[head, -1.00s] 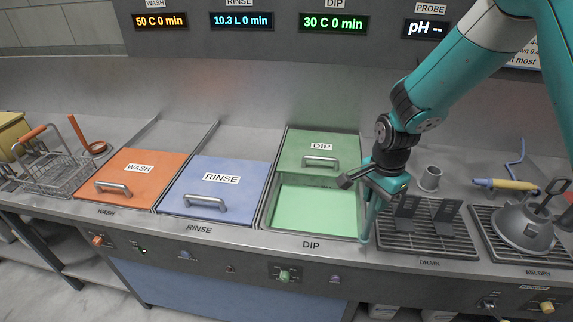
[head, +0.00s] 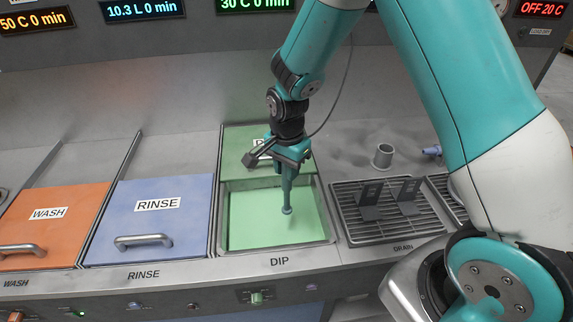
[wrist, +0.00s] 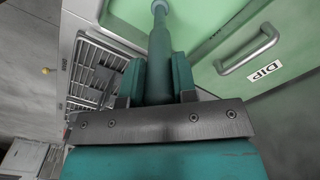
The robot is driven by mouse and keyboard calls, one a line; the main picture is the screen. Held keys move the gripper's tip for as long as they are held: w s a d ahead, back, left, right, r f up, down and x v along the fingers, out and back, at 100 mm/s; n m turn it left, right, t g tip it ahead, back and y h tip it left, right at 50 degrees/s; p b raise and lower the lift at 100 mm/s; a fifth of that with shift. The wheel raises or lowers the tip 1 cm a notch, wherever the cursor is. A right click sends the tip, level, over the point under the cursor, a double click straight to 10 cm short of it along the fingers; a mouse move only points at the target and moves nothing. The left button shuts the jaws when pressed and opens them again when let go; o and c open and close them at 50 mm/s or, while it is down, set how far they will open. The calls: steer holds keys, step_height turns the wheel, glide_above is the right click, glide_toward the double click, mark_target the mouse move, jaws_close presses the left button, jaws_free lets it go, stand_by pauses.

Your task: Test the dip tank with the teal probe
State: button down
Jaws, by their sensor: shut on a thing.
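My gripper (head: 288,163) is shut on the teal probe (head: 287,192), which points straight down over the open dip tank (head: 326,240). The probe's tip shows against the pale green liquid (head: 250,222), right of the opening's middle; I cannot tell whether it touches the liquid. The green DIP lid (head: 235,145) is slid back, leaving the front part open. In the wrist view the probe (wrist: 160,55) stands between the fingers of my gripper (wrist: 155,82), with the lid's handle to its right. A thin cable runs up behind my arm.
The blue RINSE lid (head: 150,205) and orange WASH lid (head: 50,222) are shut at the left. The DRAIN grate (head: 375,225) with dark upright holders lies at the right, with a grey cup (head: 383,155) behind it. My arm hides part of the right side.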

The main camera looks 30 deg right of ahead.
mark_target(289, 208)
steer(key=shift+d+f+b, duration=0.25)
steer(key=shift+f+b, duration=0.25)
steer(key=shift+f, duration=0.65)
steer(key=shift+f+b, duration=4.2)
steer(key=shift+f, duration=1.65)
steer(key=shift+r, duration=0.1)
step_height(289, 208, up, 15)
steer(key=p, duration=1.2)
